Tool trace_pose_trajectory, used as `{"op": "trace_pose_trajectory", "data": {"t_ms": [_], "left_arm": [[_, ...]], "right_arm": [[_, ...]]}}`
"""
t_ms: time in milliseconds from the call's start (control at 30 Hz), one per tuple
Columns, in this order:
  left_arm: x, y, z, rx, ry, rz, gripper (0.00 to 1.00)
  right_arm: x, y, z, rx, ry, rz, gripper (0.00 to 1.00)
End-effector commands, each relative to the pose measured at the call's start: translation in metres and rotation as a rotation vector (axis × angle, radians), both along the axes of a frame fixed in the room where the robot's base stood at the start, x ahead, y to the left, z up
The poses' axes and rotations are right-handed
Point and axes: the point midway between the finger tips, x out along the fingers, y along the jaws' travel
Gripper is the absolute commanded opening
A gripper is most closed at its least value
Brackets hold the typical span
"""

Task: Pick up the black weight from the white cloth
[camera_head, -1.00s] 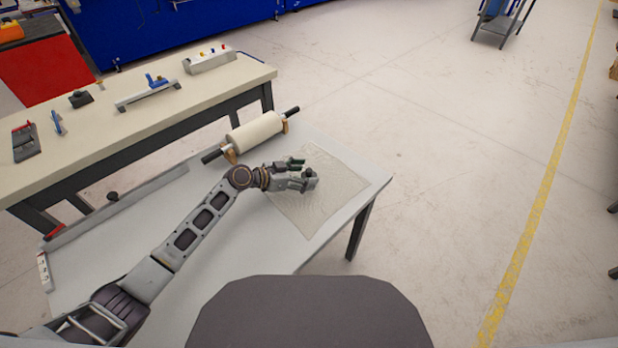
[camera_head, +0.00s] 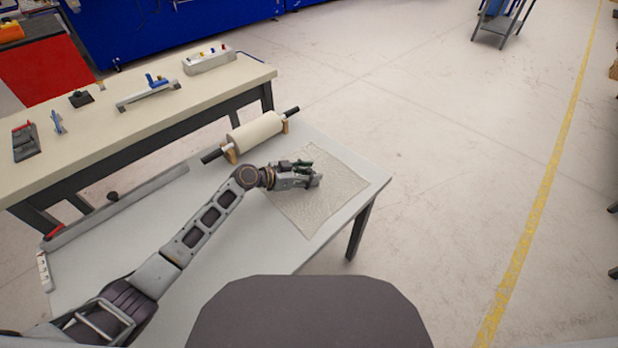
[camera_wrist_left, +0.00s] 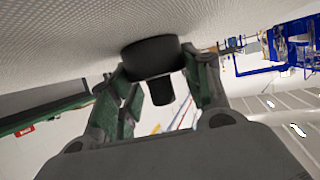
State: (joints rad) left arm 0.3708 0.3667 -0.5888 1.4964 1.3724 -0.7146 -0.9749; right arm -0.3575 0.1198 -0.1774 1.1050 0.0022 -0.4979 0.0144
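The black weight (camera_wrist_left: 150,56) is a dark disc with a narrower knob. In the left wrist view it sits against the white cloth (camera_wrist_left: 60,40), which fills the top of that tilted picture. My left gripper (camera_wrist_left: 156,72) has one finger on each side of the weight, and both fingertips appear to touch its sides. In the head view my left gripper (camera_head: 312,174) is low over the cloth (camera_head: 340,190), and its fingers largely hide the weight. I see no clear gap under the weight. My right gripper is not in view.
A white roller (camera_head: 255,133) on wooden supports lies behind the cloth on the grey table (camera_head: 270,250). A long grey bar (camera_head: 120,203) lies along the left. A beige bench (camera_head: 215,92) with several tools stands behind. The table's right edge is close to the cloth.

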Motion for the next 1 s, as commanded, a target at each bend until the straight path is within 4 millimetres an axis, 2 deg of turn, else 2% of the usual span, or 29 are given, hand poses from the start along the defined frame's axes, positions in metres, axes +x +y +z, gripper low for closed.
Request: {"op": "trace_pose_trajectory", "data": {"t_ms": [33,300,667,833,1000], "left_arm": [[0.0,0.0,0.0,0.0,0.0,0.0,0.35],[0.001,0.0,0.002,-0.002,-0.003,0.001,0.02],[0.001,0.0,0.006,-0.002,-0.003,0.001,0.02],[0.001,0.0,0.018,-0.001,-0.005,0.0,0.02],[0.001,0.0,0.04,-0.002,-0.007,0.0,0.02]], "right_arm": [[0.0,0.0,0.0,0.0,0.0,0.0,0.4],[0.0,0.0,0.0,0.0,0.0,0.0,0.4],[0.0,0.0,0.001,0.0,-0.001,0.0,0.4],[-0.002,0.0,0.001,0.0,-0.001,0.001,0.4],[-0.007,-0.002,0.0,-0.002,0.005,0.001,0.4]]}}
